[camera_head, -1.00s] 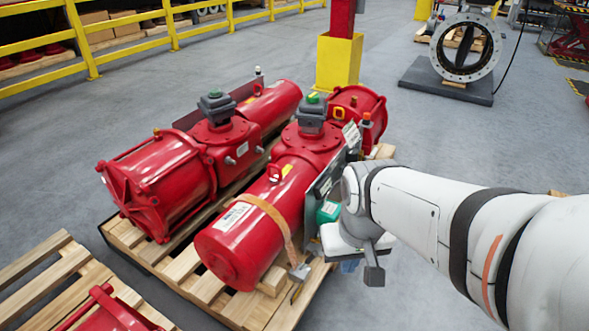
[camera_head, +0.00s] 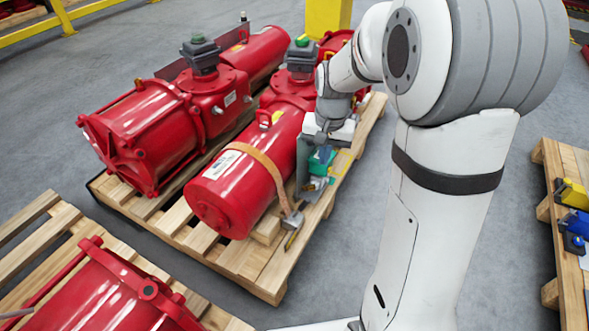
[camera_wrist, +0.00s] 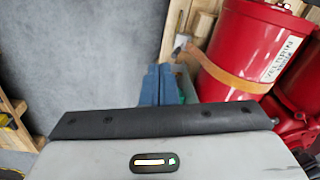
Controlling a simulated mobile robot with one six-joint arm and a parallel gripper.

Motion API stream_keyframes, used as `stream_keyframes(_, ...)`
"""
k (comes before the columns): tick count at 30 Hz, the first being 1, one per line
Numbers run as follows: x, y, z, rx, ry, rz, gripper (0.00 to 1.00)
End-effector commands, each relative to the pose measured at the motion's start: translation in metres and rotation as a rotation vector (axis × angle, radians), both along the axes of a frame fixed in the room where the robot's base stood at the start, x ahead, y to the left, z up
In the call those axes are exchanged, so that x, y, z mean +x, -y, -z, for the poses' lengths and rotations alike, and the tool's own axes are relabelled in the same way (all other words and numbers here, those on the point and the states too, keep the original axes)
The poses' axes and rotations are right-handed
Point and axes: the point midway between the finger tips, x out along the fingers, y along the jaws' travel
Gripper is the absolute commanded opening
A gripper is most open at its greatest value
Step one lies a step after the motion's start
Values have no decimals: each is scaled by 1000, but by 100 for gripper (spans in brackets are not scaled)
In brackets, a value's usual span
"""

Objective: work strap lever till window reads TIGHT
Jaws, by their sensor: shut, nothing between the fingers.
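An orange strap (camera_head: 262,166) runs over the red cylinder (camera_head: 225,195) on the middle pallet. It also shows in the wrist view (camera_wrist: 232,77). A small grey metal piece (camera_head: 292,219) at its lower end, with a short lever-like part (camera_head: 291,240), hangs by the pallet edge; the piece shows in the wrist view (camera_wrist: 181,44). I cannot tell its lever position, and no window reading is legible. My gripper (camera_head: 314,184) is shut and empty, pointing down beside the cylinder, right of and above the metal piece. Its blue fingers (camera_wrist: 158,84) appear apart from the strap.
A teal-green item (camera_head: 321,160) is close to my gripper, partly hidden. The wooden pallet (camera_head: 255,268) carries the red actuator. Another red actuator (camera_head: 150,135) stands left. A right pallet (camera_head: 566,270) holds yellow and blue items (camera_head: 572,222). Grey floor lies between pallets.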

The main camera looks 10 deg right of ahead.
Motion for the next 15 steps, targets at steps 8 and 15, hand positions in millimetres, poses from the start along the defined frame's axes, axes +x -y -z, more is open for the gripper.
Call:
stream_keyframes(8,100,0,120,23,-62,209,0)
stream_keyframes(15,158,1,233,35,-108,382,0)
